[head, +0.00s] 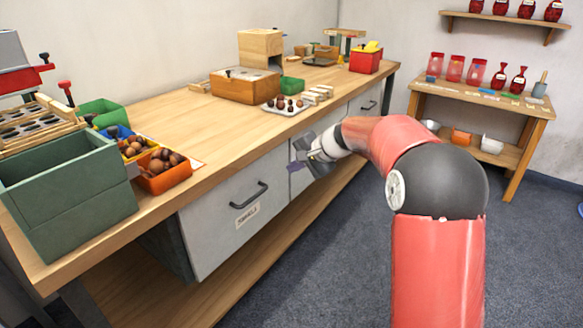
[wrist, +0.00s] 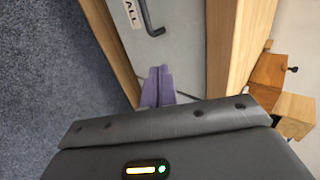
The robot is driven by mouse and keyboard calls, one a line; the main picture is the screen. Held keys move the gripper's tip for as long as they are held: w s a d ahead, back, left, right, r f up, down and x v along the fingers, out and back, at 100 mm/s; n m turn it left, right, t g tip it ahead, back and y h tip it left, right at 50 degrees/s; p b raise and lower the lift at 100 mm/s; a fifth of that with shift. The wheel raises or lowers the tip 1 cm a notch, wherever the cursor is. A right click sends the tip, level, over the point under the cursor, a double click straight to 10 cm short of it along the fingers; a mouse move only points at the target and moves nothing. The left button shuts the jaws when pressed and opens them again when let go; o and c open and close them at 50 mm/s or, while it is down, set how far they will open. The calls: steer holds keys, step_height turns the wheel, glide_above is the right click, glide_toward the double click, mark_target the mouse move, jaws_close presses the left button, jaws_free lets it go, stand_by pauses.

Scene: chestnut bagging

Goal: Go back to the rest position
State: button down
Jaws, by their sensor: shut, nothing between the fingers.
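My gripper (head: 297,163) is at the front of the workbench in the head view, below the tabletop edge and near the grey drawer fronts. In the wrist view, its purple fingers (wrist: 157,86) are together with nothing between them. They point toward a grey drawer front (wrist: 165,50) with a dark handle (wrist: 150,20) and a label. I cannot tell whether the fingertips touch the drawer front. My red arm stretches from the lower right of the head view to the bench.
The workbench (head: 205,113) carries a green bin (head: 65,200), an orange bin of chestnuts (head: 163,180), a white tray (head: 283,108) and a wooden box (head: 243,86). A side table (head: 530,103) with red bags stands at the back right. Carpeted floor (head: 345,255) is clear between them.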

steer(key=v, duration=0.9)
steer(key=s+d+r+n+h, duration=0.2)
steer(key=s+n+h, duration=0.1)
steer(key=s, duration=1.4)
steer(key=s+d+f+n+h, duration=0.2)
steer(key=s+d+f, duration=0.1)
steer(key=s, duration=0.7)
steer(key=s+d+f+n+h, duration=0.2)
steer(key=s+d+f, duration=0.1)
steer(key=s, duration=0.6)
steer(key=shift+s+f+h, duration=0.3)
steer(key=shift+s+f, duration=0.1)
